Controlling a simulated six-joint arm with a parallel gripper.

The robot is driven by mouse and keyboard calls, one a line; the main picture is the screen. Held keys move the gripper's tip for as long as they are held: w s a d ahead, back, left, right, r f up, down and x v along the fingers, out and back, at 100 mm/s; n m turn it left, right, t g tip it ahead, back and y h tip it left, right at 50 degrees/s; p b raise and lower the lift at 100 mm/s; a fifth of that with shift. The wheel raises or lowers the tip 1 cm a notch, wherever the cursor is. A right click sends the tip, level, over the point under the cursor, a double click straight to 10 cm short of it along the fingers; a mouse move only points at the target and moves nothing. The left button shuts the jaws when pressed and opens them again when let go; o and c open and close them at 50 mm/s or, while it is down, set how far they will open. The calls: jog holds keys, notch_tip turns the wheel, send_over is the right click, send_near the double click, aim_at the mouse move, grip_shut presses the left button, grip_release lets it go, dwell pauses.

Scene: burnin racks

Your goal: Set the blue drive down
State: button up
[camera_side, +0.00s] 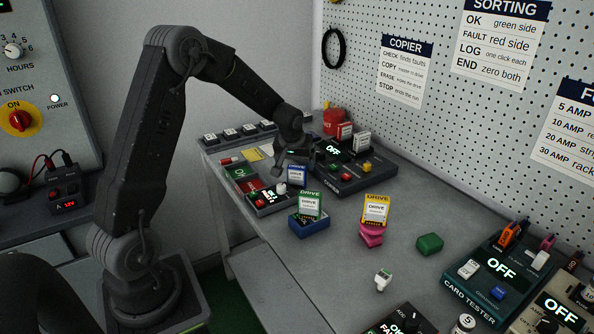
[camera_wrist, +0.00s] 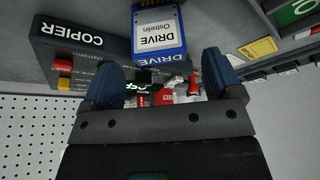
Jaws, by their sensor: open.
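The blue drive (camera_side: 298,174) has a white label and appears upright beside the copier (camera_side: 350,176) in the side view. In the wrist view the blue drive (camera_wrist: 159,32) shows upside down, ahead of my fingertips and roughly in line with the gap between them. My gripper (camera_side: 294,160) is just above the drive in the side view. The jaws (camera_wrist: 164,78) are spread apart in the wrist view, with no drive clamped between them. I cannot tell whether the fingers touch the drive, and its bottom edge is hard to make out.
A green drive (camera_side: 309,205) stands in a blue holder (camera_side: 308,223), and a yellow drive (camera_side: 376,209) in a pink holder (camera_side: 371,237). A small counter box (camera_side: 268,203) is at left. A green block (camera_side: 429,243) lies to the right. The bench between has free room.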

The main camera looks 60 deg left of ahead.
jog(key=s+d+r+m+t+h, duration=0.1)
jog(key=s+d+r+m, duration=0.1)
jog(key=s+d+r, duration=0.4)
jog(key=s+d+r+m, duration=0.2)
jog(key=s+d+r, duration=0.2)
jog(key=d+r, duration=0.5)
jog(key=s+d+m+h, duration=0.1)
jog(key=s+d+m, duration=0.1)
jog(key=s+d, duration=0.3)
jog(key=s+d+r+m+t+h, duration=0.1)
jog(key=s+d+m, duration=0.2)
jog(key=s, duration=0.6)
jog(key=shift+s+d, duration=0.35)
jog(key=shift+d, duration=0.85)
